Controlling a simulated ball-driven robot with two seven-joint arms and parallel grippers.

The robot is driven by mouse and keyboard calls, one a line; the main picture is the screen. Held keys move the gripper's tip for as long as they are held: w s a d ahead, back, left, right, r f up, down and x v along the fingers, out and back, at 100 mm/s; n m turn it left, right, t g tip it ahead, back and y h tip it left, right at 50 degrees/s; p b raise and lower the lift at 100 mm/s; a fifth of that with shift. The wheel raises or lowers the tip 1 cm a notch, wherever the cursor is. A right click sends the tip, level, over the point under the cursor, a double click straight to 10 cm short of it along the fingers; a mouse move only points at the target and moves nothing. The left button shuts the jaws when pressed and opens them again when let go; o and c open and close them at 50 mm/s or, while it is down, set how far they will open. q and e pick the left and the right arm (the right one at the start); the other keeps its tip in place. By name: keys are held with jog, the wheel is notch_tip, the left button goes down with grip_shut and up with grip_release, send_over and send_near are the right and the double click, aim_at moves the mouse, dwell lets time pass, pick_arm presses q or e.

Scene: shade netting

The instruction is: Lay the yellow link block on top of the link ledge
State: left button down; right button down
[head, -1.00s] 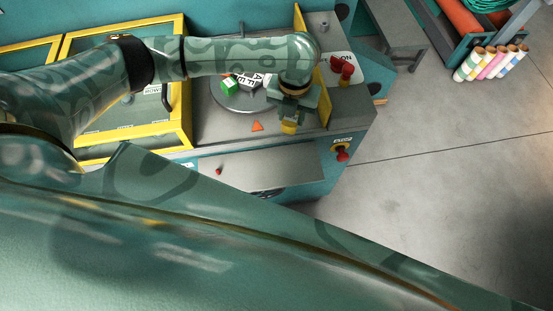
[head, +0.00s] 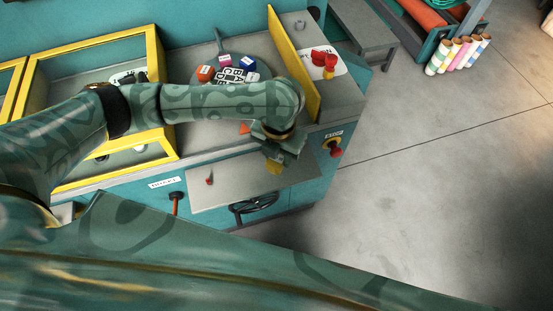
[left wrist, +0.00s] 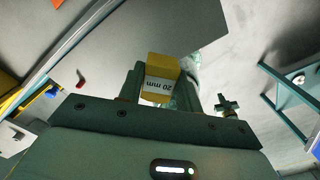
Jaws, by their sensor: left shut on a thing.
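The yellow link block (head: 273,168) is held at the tips of my left gripper (head: 275,163), which is shut on it. In the left wrist view the block (left wrist: 163,66) sits between the two fingers, with a white "20 mm" label facing the camera. A flat grey ledge (head: 225,190) juts from the front of the teal bench, and it also shows in the left wrist view (left wrist: 125,45). In the head view the block appears over the ledge's right part. I cannot tell its height above the ledge. My right gripper is not in view.
A small red peg (head: 210,179) stands on the ledge. An orange triangular piece (head: 244,128) lies on the bench behind. Coloured cubes sit on a round plate, partly behind my arm. A yellow upright panel (head: 292,62) and red knobs (head: 323,60) stand to the right.

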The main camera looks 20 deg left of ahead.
pick_arm(q)
jog(key=w+f, duration=0.1)
jog(key=w+a+f+b, duration=0.1)
jog(key=f, duration=0.1)
jog(key=shift+w+f, duration=0.25)
jog(key=shift+w, duration=0.05)
jog(key=shift+w+a+f+b, duration=0.15)
jog(key=shift+f+b, duration=0.55)
jog(key=shift+f, duration=0.95)
jog(key=shift+f, duration=0.15)
jog(key=c, duration=1)
grip_release()
jog(key=shift+o, duration=0.2)
notch_tip(320, 180, up, 12)
jog(key=p, duration=0.4)
jog(key=shift+r, duration=0.2)
